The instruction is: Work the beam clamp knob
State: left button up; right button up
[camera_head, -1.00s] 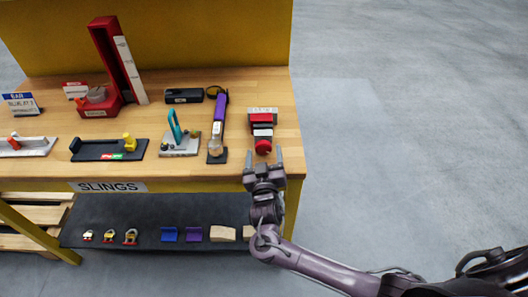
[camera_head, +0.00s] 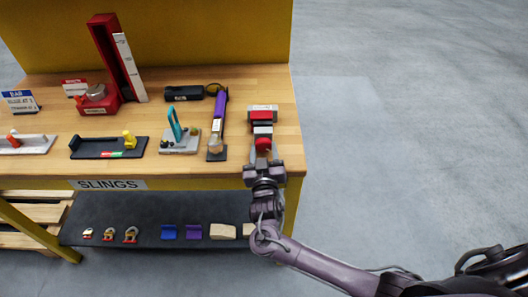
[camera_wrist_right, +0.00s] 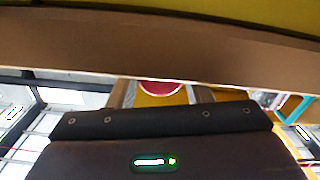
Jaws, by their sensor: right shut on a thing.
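The beam clamp (camera_head: 263,116), red with a pale label and dark parts, sits near the right end of the wooden bench top. Its round red knob (camera_head: 263,144) faces the bench's front edge. My right gripper (camera_head: 263,151) has come in from the front and is shut on the knob, with a finger on each side. In the right wrist view the red knob (camera_wrist_right: 160,88) shows as a partial disc between the fingers; its lower part is hidden behind the gripper body. My left gripper is not in view.
Left of the clamp stand a purple-strapped tool (camera_head: 219,108), a teal-handled device (camera_head: 175,125) and a black tray with a yellow part (camera_head: 100,147). A tall red holder (camera_head: 117,60) stands at the back. A dark lower shelf (camera_head: 150,215) holds small parts. Open floor lies to the right.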

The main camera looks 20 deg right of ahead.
jog(key=m+b, duration=0.2)
jog(key=m, duration=0.1)
jog(key=shift+f, duration=0.2)
jog(key=shift+r+m+b, duration=0.1)
jog(key=shift+m+b, duration=0.65)
jog(key=shift+m, duration=0.55)
jog(key=shift+r, duration=0.1)
jog(key=o, duration=1)
jog(key=shift+a, duration=0.1)
jog(key=shift+s, duration=0.35)
jog(key=b+v, duration=0.1)
jog(key=v, duration=0.6)
jog(key=shift+a, duration=0.1)
